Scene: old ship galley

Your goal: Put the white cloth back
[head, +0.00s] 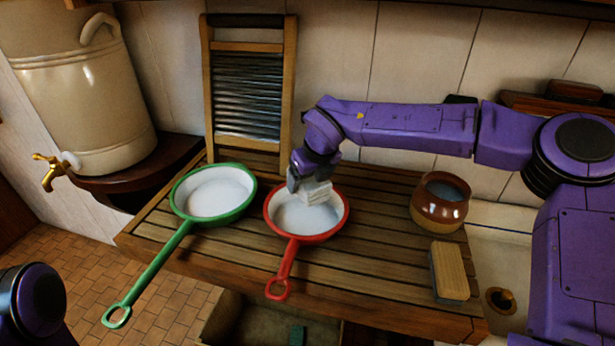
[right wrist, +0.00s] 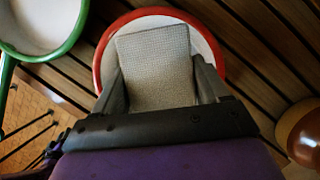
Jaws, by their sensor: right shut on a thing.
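The white cloth (head: 316,192) is a small folded block. It also shows in the right wrist view (right wrist: 158,62), between the two fingers. My right gripper (head: 306,184) is shut on the cloth and points down over the red-rimmed pan (head: 342,222). The pan's red rim also shows behind the cloth in the right wrist view (right wrist: 105,42). I cannot tell whether the cloth touches the pan's white inside. Part of my left arm shows at the lower left in the head view, but its gripper is out of view.
A green-rimmed pan (head: 213,196) lies left of the red one, its handle past the slatted board's edge (head: 395,250). A washboard (head: 247,90) stands behind. A brown pot (head: 440,203) and a brush (head: 449,271) are at right. A large urn (head: 90,90) stands left.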

